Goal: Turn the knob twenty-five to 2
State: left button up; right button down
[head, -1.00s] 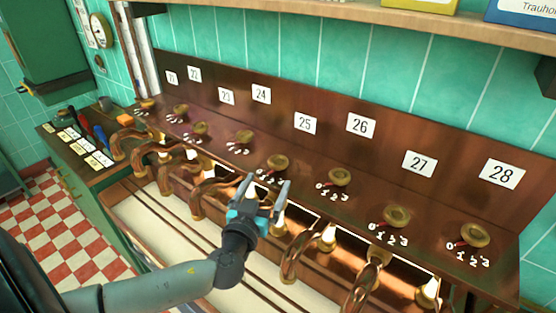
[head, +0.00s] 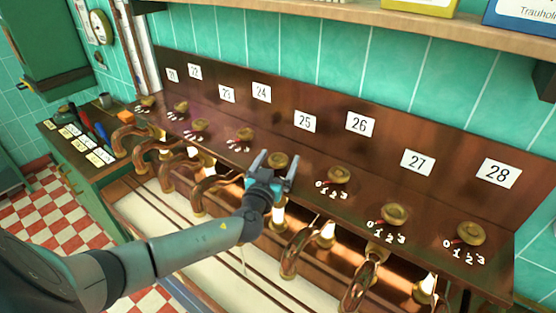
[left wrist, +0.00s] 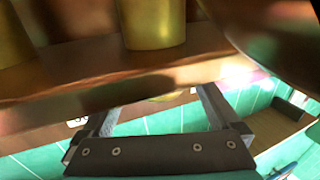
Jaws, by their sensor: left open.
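The plate numbered 25 (head: 305,120) is on the brown back panel. The round brass knob twenty-five (head: 279,159) is below it on the sloping panel. My left gripper (head: 275,163) is open, and the knob shows between its fingertips in the head view. I cannot tell whether the fingers touch it. The knob's 0 to 3 scale and its pointer are hidden behind the gripper. In the left wrist view, the spread fingers (left wrist: 160,108) reach toward a brown edge, with a small yellowish patch between them that I cannot identify. My right gripper is out of view.
Knob 24 (head: 245,134) is to the left and knob 26 (head: 339,174) to the right, both close by. Curved copper spouts (head: 297,250) stick out along the front below the panel. A wooden shelf (head: 450,28) hangs above.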

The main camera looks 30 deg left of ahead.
pick_arm(q)
jog(key=shift+c, duration=0.3)
jog(key=c, duration=1.3)
jog(key=shift+f+n+g+y+b, duration=0.15)
jog(key=shift+n+g+y+b, duration=0.25)
jog(key=shift+n+y+b, duration=0.6)
jog(key=n+g+y+b, duration=0.2)
jog(key=n+y+b, duration=0.1)
jog(key=b, duration=0.3)
jog(key=shift+y, duration=0.8)
jog(key=shift+n+g+y+b, duration=0.5)
jog(key=shift+g+y+b, duration=0.3)
jog(key=shift+b, duration=0.45)
jog(key=shift+r, duration=0.2)
jog(key=o, duration=1.4)
jog(key=shift+c, duration=0.2)
